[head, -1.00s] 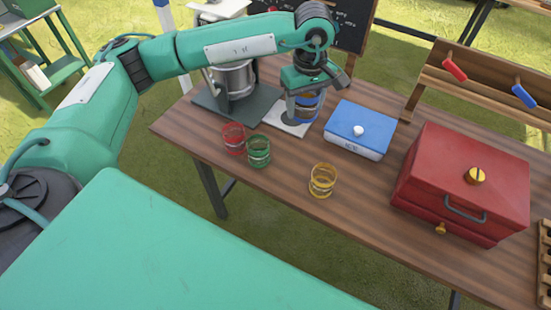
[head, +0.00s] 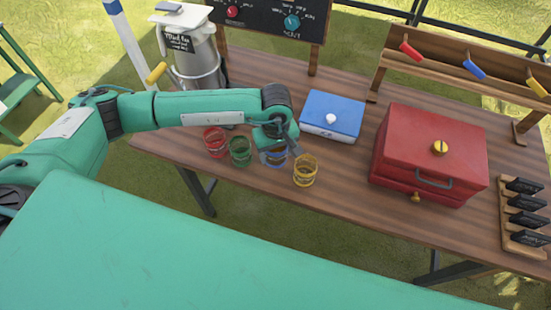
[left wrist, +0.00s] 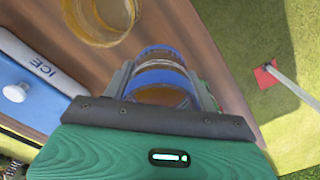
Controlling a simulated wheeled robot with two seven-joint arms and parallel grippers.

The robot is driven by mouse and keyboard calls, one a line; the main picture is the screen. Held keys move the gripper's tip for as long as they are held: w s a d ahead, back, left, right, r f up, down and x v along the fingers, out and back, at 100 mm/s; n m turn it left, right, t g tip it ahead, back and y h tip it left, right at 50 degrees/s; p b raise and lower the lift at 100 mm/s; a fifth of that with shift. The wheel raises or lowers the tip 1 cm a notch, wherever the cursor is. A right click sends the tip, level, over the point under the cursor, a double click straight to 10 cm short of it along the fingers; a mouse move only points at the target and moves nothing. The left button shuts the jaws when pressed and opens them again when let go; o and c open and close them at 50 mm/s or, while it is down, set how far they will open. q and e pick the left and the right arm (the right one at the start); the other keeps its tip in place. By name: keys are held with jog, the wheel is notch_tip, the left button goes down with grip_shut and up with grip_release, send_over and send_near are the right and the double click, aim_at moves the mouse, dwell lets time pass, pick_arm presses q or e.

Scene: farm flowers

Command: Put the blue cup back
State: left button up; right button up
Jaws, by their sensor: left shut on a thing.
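The blue cup (head: 274,157) is a clear cup with blue bands, in the row of cups near the table's front edge. My left gripper (head: 273,148) is shut on it from above and hides much of it. In the left wrist view the blue cup (left wrist: 162,72) sits between the two fingers (left wrist: 162,88). The green cup (head: 240,152) and red cup (head: 215,142) stand to its left, and the yellow cup (head: 305,171) stands close on its right. I cannot tell whether the blue cup touches the table. My right gripper is not in view.
A blue-lidded ICE box (head: 332,117) stands behind the cups, and a red chest (head: 430,153) to the right. A metal dispenser (head: 197,62) is at the back left. The table's front edge is close to the cups; bare wood (head: 345,185) lies right of the yellow cup.

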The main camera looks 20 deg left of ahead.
aim_at(276, 169)
pick_arm(q)
jog(key=shift+f, duration=0.8)
notch_tip(276, 169, down, 4)
jog(key=shift+p, duration=0.65)
jog(key=shift+f, duration=0.2)
jog(key=shift+f+b, duration=0.2)
jog(key=shift+b, duration=0.15)
jog(key=o, duration=1.1)
jog(key=shift+r, duration=0.1)
jog(key=shift+o, duration=0.2)
